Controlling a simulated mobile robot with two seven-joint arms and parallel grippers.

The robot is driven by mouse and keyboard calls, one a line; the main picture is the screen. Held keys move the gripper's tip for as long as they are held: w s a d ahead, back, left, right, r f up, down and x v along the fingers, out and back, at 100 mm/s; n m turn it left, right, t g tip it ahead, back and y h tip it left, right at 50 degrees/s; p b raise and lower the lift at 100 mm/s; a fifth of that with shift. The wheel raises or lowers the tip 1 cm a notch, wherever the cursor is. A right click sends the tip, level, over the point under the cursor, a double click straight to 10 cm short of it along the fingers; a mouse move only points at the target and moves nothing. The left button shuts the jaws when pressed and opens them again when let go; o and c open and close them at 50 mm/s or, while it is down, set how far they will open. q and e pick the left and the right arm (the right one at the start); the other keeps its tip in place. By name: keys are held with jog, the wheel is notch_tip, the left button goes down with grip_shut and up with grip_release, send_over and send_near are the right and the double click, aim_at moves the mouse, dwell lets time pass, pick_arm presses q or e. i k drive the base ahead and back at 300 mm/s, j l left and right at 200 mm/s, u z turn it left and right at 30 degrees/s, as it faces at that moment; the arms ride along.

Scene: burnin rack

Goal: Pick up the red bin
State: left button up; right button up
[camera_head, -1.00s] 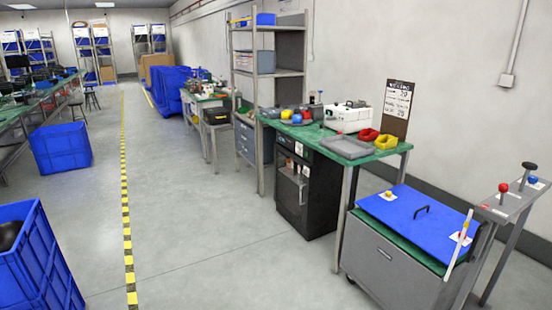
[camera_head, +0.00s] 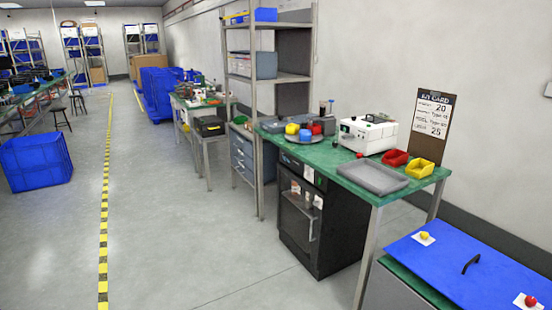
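The red bin (camera_head: 395,159) is a small open-topped parts bin. It stands on the green-topped workbench (camera_head: 330,160) at the right, between the white instrument box (camera_head: 367,135) and the yellow bin (camera_head: 419,168). A grey tray (camera_head: 372,178) lies in front of it. Neither of my grippers shows in the view.
A blue-lidded cabinet (camera_head: 470,262) stands at the lower right, near the bench end. A black cabinet (camera_head: 318,220) sits under the bench. A shelf rack (camera_head: 264,80) rises behind it. The floor left of the bench is clear, with a yellow-black line (camera_head: 104,220).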

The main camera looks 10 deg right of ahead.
aim_at(394, 158)
jog(key=i, duration=1.4)
